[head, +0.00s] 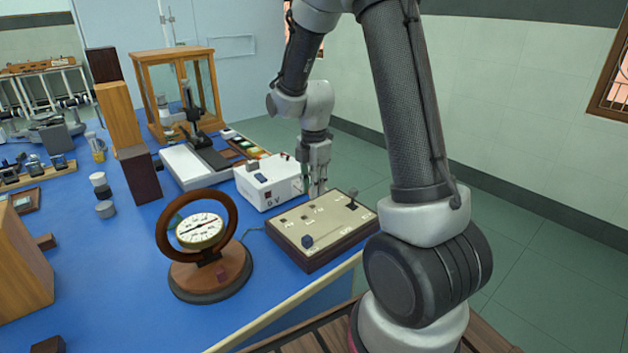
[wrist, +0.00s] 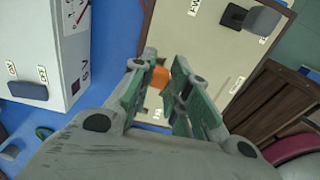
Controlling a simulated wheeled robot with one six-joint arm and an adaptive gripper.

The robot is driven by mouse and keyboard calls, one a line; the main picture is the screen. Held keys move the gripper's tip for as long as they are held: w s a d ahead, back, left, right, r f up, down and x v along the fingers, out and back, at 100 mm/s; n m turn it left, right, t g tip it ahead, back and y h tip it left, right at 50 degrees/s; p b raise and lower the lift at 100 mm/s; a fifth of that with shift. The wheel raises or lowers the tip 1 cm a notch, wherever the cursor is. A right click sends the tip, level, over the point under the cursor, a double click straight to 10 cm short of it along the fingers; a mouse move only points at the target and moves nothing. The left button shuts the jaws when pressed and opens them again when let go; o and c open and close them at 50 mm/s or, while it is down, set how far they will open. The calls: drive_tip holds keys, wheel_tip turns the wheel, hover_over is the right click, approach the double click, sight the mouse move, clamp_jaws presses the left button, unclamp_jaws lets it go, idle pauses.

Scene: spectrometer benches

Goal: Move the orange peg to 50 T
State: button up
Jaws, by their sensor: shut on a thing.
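My gripper (head: 318,190) is low over the far part of the beige board (head: 325,238), which has dark brown sides. In the wrist view, the green-padded fingers of my gripper (wrist: 162,74) are shut on the orange peg (wrist: 160,76). The peg is hidden in the head view. The board (wrist: 209,60) lies beneath the fingers and bears small white labels, too small to read surely, so I cannot tell which is 50 T. I cannot tell whether the peg is seated in the board or just above it.
A dark blue knob (head: 307,241) and a dark grey knob (head: 353,198) stand on the board. A white power box (head: 268,182) is close behind-left. A round-dial instrument with a brown ring (head: 200,231) stands left on the blue table. The table's edge is to the right.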

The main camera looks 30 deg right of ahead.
drive_tip(key=shift+f, duration=1.7)
drive_tip(key=o, duration=0.9)
wheel_tip(320, 180, up, 12)
